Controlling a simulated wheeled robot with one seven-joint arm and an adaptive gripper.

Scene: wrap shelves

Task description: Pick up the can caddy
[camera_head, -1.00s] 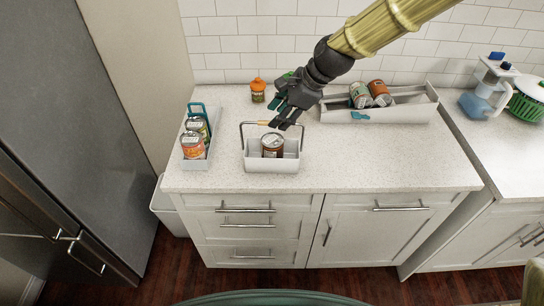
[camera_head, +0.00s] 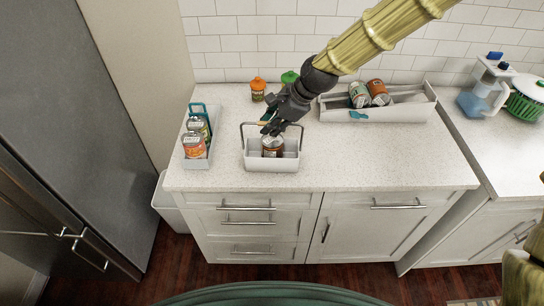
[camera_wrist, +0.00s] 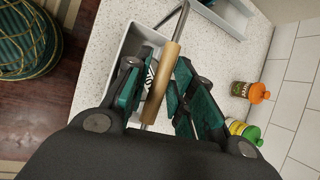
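A light grey can caddy (camera_head: 271,164) with a tall metal handle and a wooden grip stands near the counter's front, left of centre. One can (camera_head: 272,150) stands in it. Two cans stand in another grey caddy (camera_head: 198,162) with a teal handle to its left. My gripper (camera_head: 271,130) is over the middle caddy, at its handle. In the wrist view, the wooden grip (camera_wrist: 163,82) runs between the spread teal fingers of my gripper (camera_wrist: 163,66). The fingers are open. They partly hide the handle and the caddy's inside.
An orange-lidded jar (camera_head: 258,90) and a green-lidded jar (camera_head: 289,78) stand behind the gripper. A long grey tray (camera_head: 390,114) with cans is at the back right. The counter (camera_head: 370,160) is clear right of the caddy.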

